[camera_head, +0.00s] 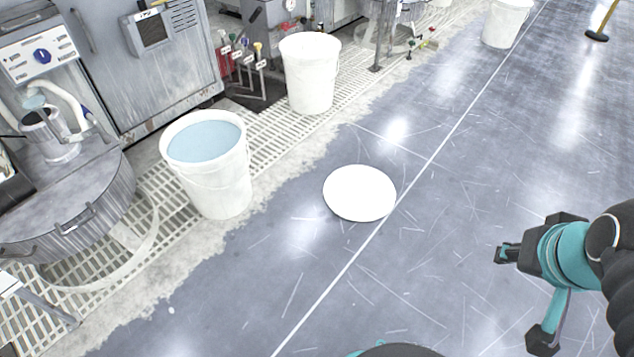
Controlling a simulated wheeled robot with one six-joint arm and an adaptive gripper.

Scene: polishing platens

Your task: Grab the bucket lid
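A round white bucket lid (360,193) lies flat on the grey floor in the middle of the view, beside a white floor line. Nothing covers it. My gripper (506,253) is at the right, dark, at the end of my black and teal arm. It is well to the right of the lid and apart from it. It looks small and is seen from the side, so I cannot tell how far its fingers are open. I see nothing held in it.
A white bucket of bluish liquid (218,190) stands left of the lid on the pale floor edge. Another white bucket (311,85) stands behind, and a third bucket (505,22) is far back. A round metal machine (70,215) is at left. Floor around the lid is clear.

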